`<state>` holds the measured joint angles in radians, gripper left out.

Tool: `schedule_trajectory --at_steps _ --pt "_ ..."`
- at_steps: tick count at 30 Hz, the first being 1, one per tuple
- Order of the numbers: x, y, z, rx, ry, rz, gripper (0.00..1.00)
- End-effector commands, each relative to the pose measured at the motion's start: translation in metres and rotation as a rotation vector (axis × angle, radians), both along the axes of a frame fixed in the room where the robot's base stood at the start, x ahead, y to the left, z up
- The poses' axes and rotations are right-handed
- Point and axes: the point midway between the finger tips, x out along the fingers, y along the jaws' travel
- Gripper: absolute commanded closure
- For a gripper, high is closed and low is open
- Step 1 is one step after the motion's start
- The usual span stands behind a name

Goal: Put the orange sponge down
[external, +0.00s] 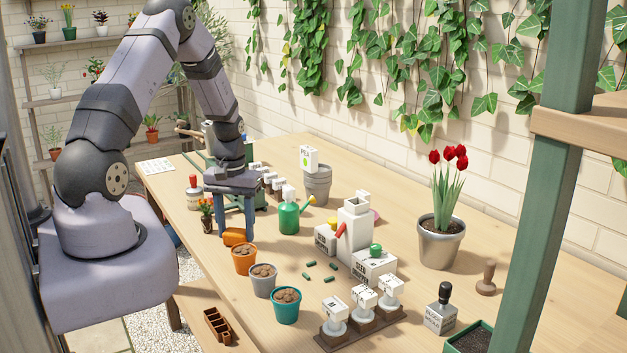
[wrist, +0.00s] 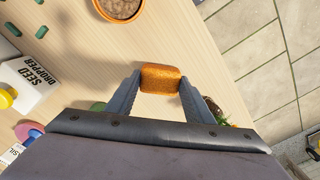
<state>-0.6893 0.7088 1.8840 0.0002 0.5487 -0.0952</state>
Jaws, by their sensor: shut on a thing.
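The orange sponge (wrist: 161,78) sits between the two fingertips of my gripper (wrist: 159,82) in the wrist view, with a finger against each side. In the external view my gripper (external: 236,226) points down over the left part of the table, and the sponge (external: 236,237) shows low between its fingers, just behind the orange pot. I cannot tell whether the sponge touches the tabletop. The fingers partly hide its ends.
An orange pot (external: 244,259), a grey pot (external: 262,280) and a teal pot (external: 286,305) stand in front. A green watering can (external: 290,217) is to the right, and a small flower pot (external: 207,216) is close on the left. The table edge is near.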

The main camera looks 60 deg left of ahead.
Motion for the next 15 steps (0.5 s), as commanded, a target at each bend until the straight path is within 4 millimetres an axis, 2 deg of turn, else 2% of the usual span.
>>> schedule_trajectory --at_steps 11,12,14,15 --pt "0.0001 0.0001 -0.004 0.0 0.0 0.0 0.74" --pt "0.0002 0.0002 -0.0043 0.001 -0.001 0.0 0.5" --pt "0.0002 0.0002 -0.0035 0.001 -0.001 0.0 0.36" --pt "0.0001 0.0001 -0.0035 0.001 -0.001 0.0 0.34"
